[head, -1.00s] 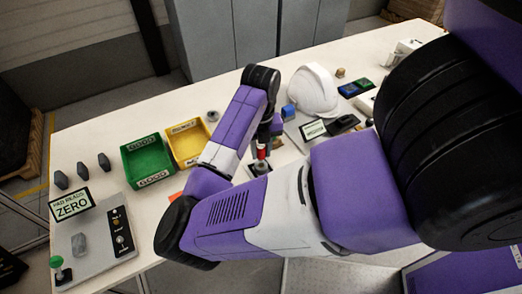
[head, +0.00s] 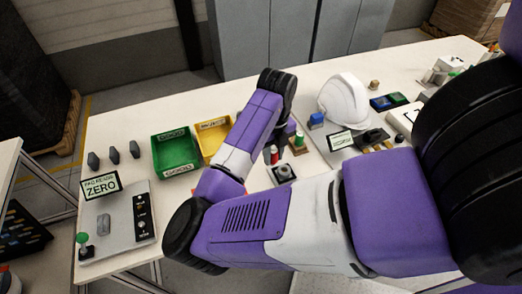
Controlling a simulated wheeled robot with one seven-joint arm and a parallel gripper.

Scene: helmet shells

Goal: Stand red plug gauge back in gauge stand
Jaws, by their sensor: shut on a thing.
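The red plug gauge (head: 274,155) shows as a small upright red piece under my wrist, partly hidden by my arm. My gripper (head: 276,145) is shut on it; its fingertips are mostly hidden behind my forearm. A wooden block with a green-topped gauge (head: 299,140) standing in it looks like the gauge stand (head: 297,150); it is just right of the red gauge. A dark grey block with a round top (head: 284,172) sits in front of the red gauge. I cannot tell whether the red gauge touches anything below.
A green bin (head: 153,158) and a yellow bin (head: 212,124) stand left of my arm. A white helmet shell (head: 343,100), a blue block (head: 316,120) and a small sign (head: 341,142) are to the right. A panel with a ZERO sign (head: 101,188) lies front left.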

